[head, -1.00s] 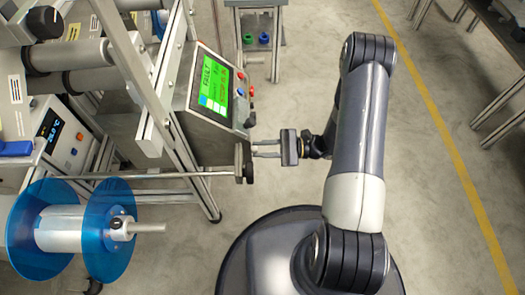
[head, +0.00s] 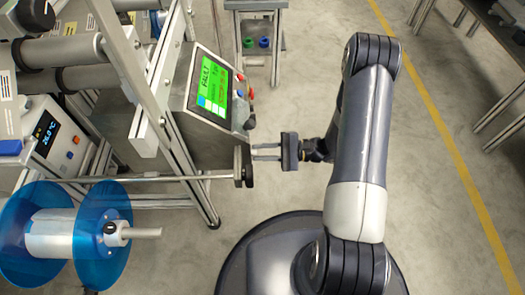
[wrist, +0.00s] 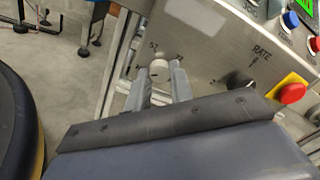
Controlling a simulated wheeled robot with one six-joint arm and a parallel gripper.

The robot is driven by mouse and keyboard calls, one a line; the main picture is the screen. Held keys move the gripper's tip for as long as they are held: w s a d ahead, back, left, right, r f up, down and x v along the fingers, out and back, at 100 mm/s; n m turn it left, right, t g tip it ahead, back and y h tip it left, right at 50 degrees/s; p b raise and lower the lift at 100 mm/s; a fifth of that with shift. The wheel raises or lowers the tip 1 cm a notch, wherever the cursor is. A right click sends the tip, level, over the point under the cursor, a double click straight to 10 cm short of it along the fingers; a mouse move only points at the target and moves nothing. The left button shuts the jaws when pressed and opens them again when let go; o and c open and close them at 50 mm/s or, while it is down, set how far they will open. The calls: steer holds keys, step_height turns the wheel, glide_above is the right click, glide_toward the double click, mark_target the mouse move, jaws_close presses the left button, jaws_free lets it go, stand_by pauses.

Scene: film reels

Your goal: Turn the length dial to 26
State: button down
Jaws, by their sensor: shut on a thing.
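My gripper (head: 254,152) reaches left to the lower edge of the machine's control box in the head view. In the wrist view its two grey fingers (wrist: 160,88) are shut on a pale round dial knob (wrist: 159,68) on the metal panel. Small numbers, which look like 52 and 77, are printed around this dial. Its name label is hidden, and I cannot read its pointer.
A black knob (wrist: 240,82) marked RATE and a red button (wrist: 292,93) on yellow sit to the right. The green screen (head: 215,87) reads FAULT. A blue reel (head: 95,235) stands at lower left. A rod with a dark round end (head: 248,166) lies just below my fingers.

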steer(key=c, duration=1.3)
jaws_free()
steer(key=shift+o, duration=0.2)
steer(key=shift+d, duration=0.15)
steer(key=d+p, duration=0.2)
steer(key=d, duration=0.8)
steer(key=shift+s+d, duration=0.2)
steer(key=shift+d, duration=0.05)
steer(key=shift+a, duration=0.1)
steer(key=a+b, duration=0.2)
steer(key=a, duration=0.8)
steer(key=shift+w+a, duration=0.2)
steer(key=shift+a, duration=0.1)
